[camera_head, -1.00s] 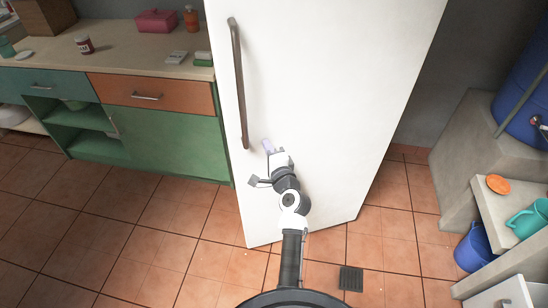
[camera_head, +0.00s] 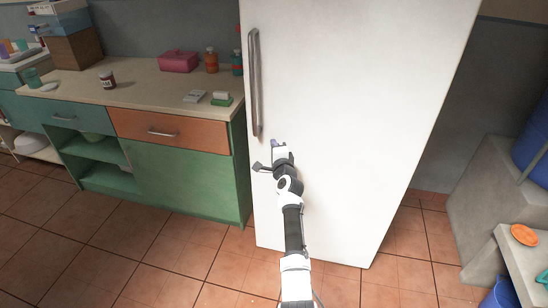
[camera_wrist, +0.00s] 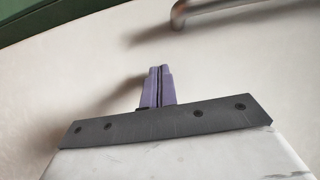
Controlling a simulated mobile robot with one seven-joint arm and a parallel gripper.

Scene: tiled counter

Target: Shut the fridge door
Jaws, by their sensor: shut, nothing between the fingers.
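The white fridge door (camera_head: 350,120) fills the middle of the head view, with a long grey vertical handle (camera_head: 254,85) near its left edge. The door stands close to the green cabinet's right side; I cannot tell whether it is fully shut. My gripper (camera_head: 275,144) is in front of the door, just below and right of the handle's lower end. In the wrist view its purple fingers (camera_wrist: 157,86) are together and empty, pointing at the white door surface (camera_wrist: 90,80). The handle's end (camera_wrist: 180,14) shows at the top. Whether the fingertips touch the door is unclear.
A green cabinet (camera_head: 190,180) with an orange drawer (camera_head: 170,132) and a counter (camera_head: 140,85) stands left of the fridge. A concrete ledge (camera_head: 490,200) and an orange dish (camera_head: 524,235) are at right. Tiled floor (camera_head: 150,250) is open in front.

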